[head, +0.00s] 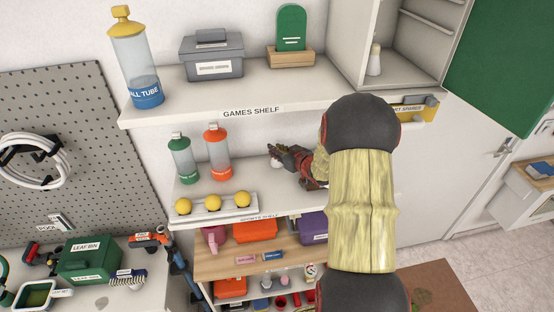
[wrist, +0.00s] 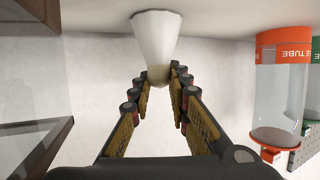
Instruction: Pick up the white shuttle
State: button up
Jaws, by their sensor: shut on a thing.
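A white shuttle (wrist: 156,38) shows at the top middle of the wrist view, its wide skirt toward the pale shelf surface and its narrow tip between my fingertips. My gripper (wrist: 159,75) is shut on that narrow end. In the head view my gripper (head: 277,153) reaches over the sports shelf, and a small white part of the shuttle (head: 276,164) shows below the fingers. I cannot tell whether the skirt touches the shelf. Another white shuttle-like piece (head: 374,60) stands in the open cabinet at the upper right.
An orange-capped tube (head: 217,153) and a green one (head: 183,160) stand left of my gripper; the orange one also shows in the wrist view (wrist: 282,90). Yellow balls (head: 213,202) sit in a white rack in front. The games shelf (head: 250,98) overhangs above.

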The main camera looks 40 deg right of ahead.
jog(key=shift+r, duration=0.6)
jog(key=s+a+r, duration=0.1)
jog(key=s+r, duration=0.4)
jog(key=r, duration=0.3)
jog(key=shift+a+r, duration=0.2)
jog(key=shift+r, duration=0.05)
jog(key=v, duration=0.7)
jog(key=shift+s+a+r, duration=0.1)
jog(key=shift+s+a, duration=0.1)
jog(key=shift+a, duration=0.25)
jog(key=shift+c, duration=0.2)
jog(key=shift+v, duration=0.9)
jog(key=shift+a, duration=0.1)
